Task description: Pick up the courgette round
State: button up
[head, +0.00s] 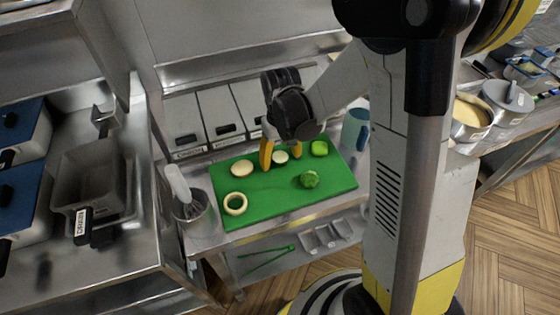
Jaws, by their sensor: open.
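The courgette round is most likely the small pale disc with a greenish edge (280,157). It lies near the back of the green chopping board (270,205). My gripper (281,163) is open over the board, its yellow fingers pointing down on the left and right of this disc in the picture. I cannot tell whether the fingers touch the disc or the board. Nothing is held.
The board also holds a cream slice (242,168), a pale ring (235,204), a green floret (310,179) and a green chunk (319,148). A metal pot with a utensil (190,208) stands left, a blue-grey jug (355,130) right. Lidded bins (219,112) line the back.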

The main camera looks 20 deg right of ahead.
jog(key=c, duration=1)
